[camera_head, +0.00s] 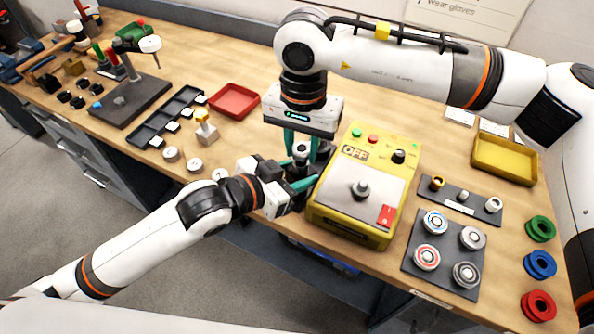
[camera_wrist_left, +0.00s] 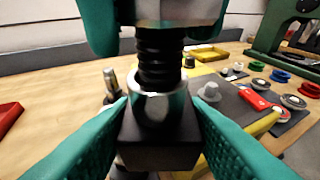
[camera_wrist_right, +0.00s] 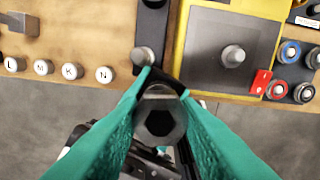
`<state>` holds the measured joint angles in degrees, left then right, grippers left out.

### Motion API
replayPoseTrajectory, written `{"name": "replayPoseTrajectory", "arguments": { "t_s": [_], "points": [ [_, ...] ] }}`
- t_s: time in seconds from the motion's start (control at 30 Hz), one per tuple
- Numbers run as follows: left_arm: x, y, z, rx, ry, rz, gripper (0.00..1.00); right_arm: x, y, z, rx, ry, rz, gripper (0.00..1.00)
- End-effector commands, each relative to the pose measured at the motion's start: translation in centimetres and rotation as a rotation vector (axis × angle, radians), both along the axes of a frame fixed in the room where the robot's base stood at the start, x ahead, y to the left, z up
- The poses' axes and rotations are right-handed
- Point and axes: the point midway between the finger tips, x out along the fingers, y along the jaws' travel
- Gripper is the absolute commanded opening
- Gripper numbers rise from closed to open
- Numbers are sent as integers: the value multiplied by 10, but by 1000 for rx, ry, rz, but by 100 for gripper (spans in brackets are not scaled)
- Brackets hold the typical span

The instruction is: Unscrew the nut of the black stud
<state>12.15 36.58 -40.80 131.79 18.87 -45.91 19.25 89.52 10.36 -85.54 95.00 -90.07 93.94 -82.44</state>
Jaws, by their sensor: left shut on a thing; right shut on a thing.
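The black stud (camera_wrist_left: 160,62) is a dark threaded shaft, upright in the left wrist view. It rises from a silver collar (camera_wrist_left: 158,108) on a dark block (camera_wrist_left: 160,145). My left gripper (camera_head: 301,183) has its teal fingers closed on either side of this collar and block. The grey hex nut (camera_wrist_left: 168,10) is around the top of the stud. My right gripper (camera_head: 302,148) comes down from above and is shut on the nut, whose hexagonal end (camera_wrist_right: 160,118) shows between its fingers in the right wrist view. The threads inside the nut are hidden.
A yellow box (camera_head: 338,222) with buttons and a grey knob stands close on the right. A metal peg (camera_wrist_right: 143,56) stands beside the nut. A red tray (camera_head: 234,101) lies back left. Dark plates with rings and discs (camera_head: 451,239) lie further right.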

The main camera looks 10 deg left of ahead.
Motion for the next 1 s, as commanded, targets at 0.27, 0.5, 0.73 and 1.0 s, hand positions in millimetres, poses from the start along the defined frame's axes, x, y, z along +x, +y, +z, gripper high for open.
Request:
{"name": "replayPoseTrajectory", "arguments": {
  "t_s": [0.27, 0.5, 0.73, 1.0],
  "points": [
    [0, 0, 2, -3, -4, 0, 0, 0, 0, 0, -1, -1, 171, 7],
    [0, 0, 2, -2, -5, 1, 0, 0, 0, 0, -2, -4, 527, 7],
    [0, 0, 2, -2, -4, 1, 0, 0, 0, 1, -3, -6, 864, 7],
    [1, 0, 2, -2, -4, 1, 0, 0, -1, 1, -3, -6, 1051, 7]
  ]
}}
